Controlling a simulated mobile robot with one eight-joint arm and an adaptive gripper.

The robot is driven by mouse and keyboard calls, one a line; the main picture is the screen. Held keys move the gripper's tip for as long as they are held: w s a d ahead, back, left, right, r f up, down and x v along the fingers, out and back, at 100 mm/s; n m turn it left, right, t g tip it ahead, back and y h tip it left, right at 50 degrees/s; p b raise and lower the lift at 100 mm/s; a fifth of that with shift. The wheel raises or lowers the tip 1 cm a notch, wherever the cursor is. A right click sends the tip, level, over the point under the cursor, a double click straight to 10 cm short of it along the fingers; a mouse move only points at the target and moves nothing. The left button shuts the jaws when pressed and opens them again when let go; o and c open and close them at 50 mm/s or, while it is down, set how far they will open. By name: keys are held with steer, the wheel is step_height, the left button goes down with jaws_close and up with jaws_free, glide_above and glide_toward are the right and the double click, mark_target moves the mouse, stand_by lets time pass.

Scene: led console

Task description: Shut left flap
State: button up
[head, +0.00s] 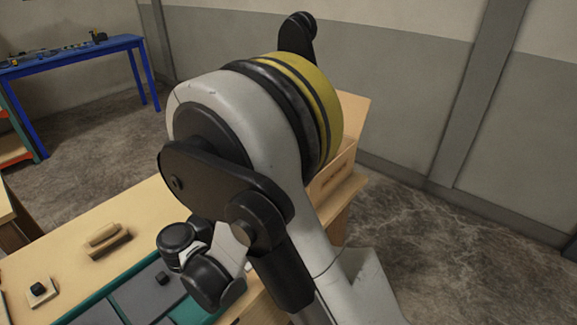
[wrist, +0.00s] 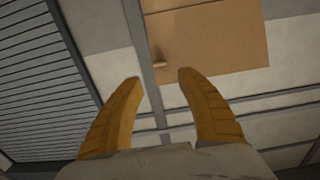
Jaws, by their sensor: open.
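In the wrist view my gripper (wrist: 159,79) is open, its two yellow fingers apart with nothing between them. Beyond the fingertips is a brown wooden panel (wrist: 215,42) with a small peg-like handle (wrist: 160,63) near its lower left corner. I cannot tell whether this panel is the left flap, nor how far away it is. In the head view a wooden unit (head: 333,172) with a slot stands partly hidden behind my arm. A tilted wooden board (head: 353,108) shows above it. My fingers are hidden in the head view.
A wooden table (head: 60,245) holds a teal-edged area with a grey panel (head: 140,298) and black knob (head: 162,278), a wooden handle block (head: 103,236) and a small knobbed block (head: 40,291). A blue table (head: 75,52) stands far left.

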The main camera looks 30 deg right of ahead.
steer(key=b+x, duration=0.2)
steer(key=x, duration=0.6)
steer(key=shift+w+d, duration=0.15)
steer(key=shift+d, duration=0.2)
jaws_close()
